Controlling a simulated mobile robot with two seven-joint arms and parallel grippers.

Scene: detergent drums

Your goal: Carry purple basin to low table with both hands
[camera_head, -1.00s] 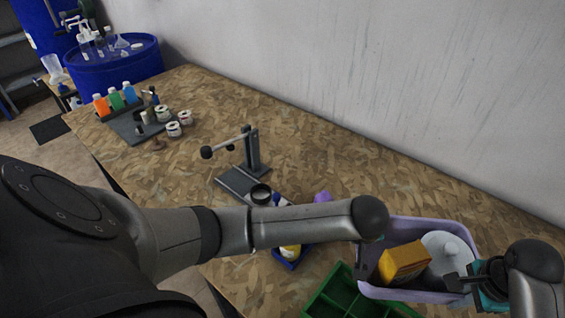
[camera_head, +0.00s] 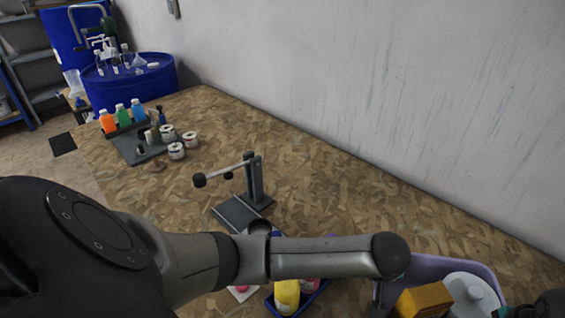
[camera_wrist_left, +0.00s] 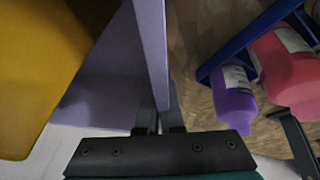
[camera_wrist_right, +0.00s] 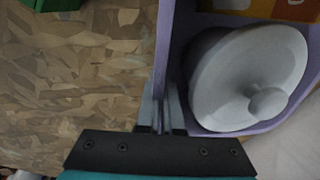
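The purple basin (camera_head: 440,265) is at the lower right of the head view, on or just over the wood-chip table, partly cut off. It holds a yellow-orange box (camera_head: 424,300) and a white lidded container (camera_head: 470,295). In the left wrist view, my left gripper (camera_wrist_left: 160,118) has its fingers closed on the basin's wall (camera_wrist_left: 150,50). In the right wrist view, my right gripper (camera_wrist_right: 165,112) has its fingers closed on the opposite wall (camera_wrist_right: 163,60), beside the white container (camera_wrist_right: 240,80). My left arm hides part of the basin's near side.
A blue tray (camera_head: 318,292) with bottles, a yellow one (camera_head: 287,297) among them, stands left of the basin. A dark stand (camera_head: 255,185) is behind it. Colored bottles (camera_head: 122,116) and jars (camera_head: 176,150) sit far left. Blue drums (camera_head: 125,82) stand beyond.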

